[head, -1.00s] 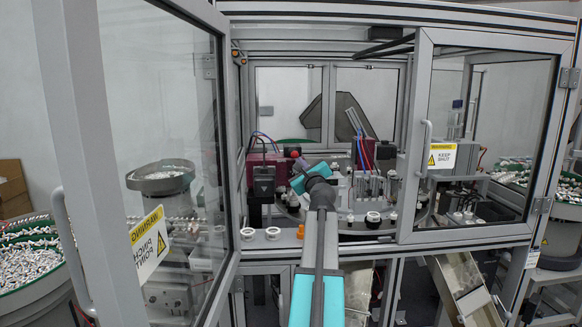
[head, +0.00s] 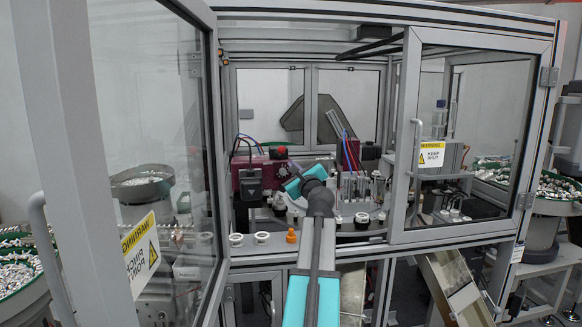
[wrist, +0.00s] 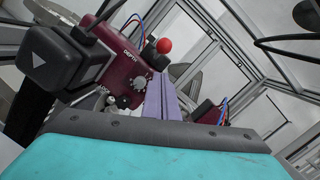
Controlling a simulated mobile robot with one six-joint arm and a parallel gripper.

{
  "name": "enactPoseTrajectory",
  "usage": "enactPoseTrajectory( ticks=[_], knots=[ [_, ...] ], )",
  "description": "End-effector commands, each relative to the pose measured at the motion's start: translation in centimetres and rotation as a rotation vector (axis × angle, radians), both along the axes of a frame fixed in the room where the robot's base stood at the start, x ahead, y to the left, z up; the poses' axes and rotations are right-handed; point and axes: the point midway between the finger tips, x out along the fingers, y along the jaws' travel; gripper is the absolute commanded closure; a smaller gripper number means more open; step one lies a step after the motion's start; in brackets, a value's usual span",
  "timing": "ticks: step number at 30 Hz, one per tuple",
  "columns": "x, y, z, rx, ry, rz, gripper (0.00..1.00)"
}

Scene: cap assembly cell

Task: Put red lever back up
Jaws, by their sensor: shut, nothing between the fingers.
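The red lever shows as a round red knob (wrist: 164,46) on a short stem beside a burgundy machine head in the wrist view. The image there is tilted, so I cannot tell whether the lever is up or down. In the head view the red knob (head: 281,151) is small, just above the teal part of my arm. My gripper (wrist: 160,80) shows as two purple-grey fingers pressed together and empty. They point toward the burgundy head, with the knob beyond their tips and no visible contact.
The burgundy head (wrist: 90,75) carries a black block (wrist: 62,58) and dark cables. A framed door (head: 125,150) stands open at left, and a glazed door panel (head: 470,130) is at right. White cups and an orange fitting (head: 291,236) sit along the front ledge.

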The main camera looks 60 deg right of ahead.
Motion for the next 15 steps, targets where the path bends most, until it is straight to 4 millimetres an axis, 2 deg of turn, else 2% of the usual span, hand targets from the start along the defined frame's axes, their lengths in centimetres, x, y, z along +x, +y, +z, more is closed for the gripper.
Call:
enactPoseTrajectory(
  ticks=[2, 15],
  knots=[
    [-0.6, 0.3, -1.2, 0.000, 0.000, 0.000, 1.00],
    [-4.3, 4.2, 2.1, -0.002, -0.002, 0.002, 1.00]
  ],
)
